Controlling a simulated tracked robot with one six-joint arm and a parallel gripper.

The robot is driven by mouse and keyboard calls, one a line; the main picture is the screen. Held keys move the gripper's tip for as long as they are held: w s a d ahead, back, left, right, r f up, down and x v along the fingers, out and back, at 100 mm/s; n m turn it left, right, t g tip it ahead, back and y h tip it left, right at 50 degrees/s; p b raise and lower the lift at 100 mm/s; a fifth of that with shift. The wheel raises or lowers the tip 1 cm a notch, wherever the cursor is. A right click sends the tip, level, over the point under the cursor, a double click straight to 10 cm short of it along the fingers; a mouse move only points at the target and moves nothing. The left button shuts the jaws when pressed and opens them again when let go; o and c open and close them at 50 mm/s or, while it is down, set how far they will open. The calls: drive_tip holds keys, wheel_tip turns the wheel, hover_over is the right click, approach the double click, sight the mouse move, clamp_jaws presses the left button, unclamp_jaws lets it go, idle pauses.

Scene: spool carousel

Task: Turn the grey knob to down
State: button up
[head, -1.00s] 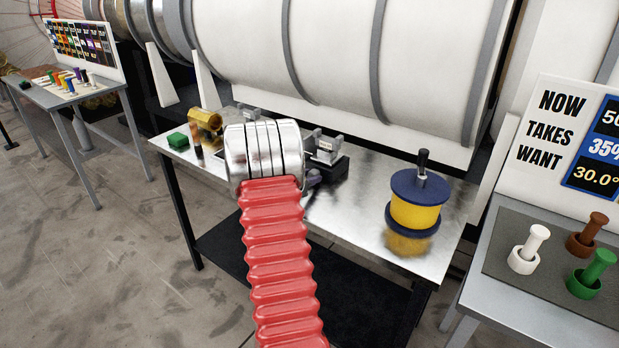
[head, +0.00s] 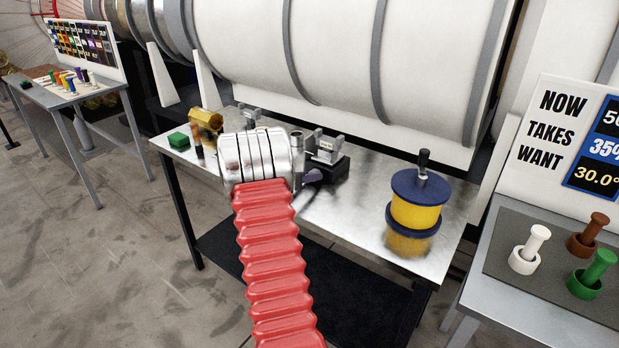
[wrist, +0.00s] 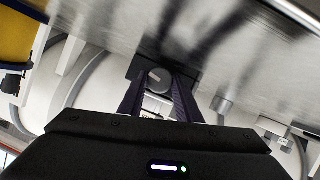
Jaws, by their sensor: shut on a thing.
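The grey knob (wrist: 158,76) shows in the wrist view as a round grey face with a line across it, in front of a dark block. My gripper (wrist: 158,88) has its two dark purple fingers on either side of the knob, shut on it. In the head view, my silver wrist and red ribbed arm cover much of the bench's left part. A small dark purple part of my gripper (head: 312,177) shows beside a black block (head: 330,168) with a grey bracket. The knob itself is hidden there, and I cannot read its setting.
The metal bench (head: 355,215) also holds a yellow and blue spool (head: 415,207) at right, a green block (head: 178,139) and a brass hexagonal piece (head: 206,119) at left. A large white drum (head: 340,50) stands behind. A side table (head: 490,280) with coloured pegs is at right.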

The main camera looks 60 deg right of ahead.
drive_tip(key=shift+w, duration=0.15)
drive_tip(key=o, duration=1.1)
drive_tip(key=shift+c, duration=0.2)
drive_tip(key=v, duration=1.3)
drive_tip(key=shift+a+r, duration=0.1)
drive_tip(key=shift+a, duration=0.25)
drive_tip(key=shift+w, duration=0.1)
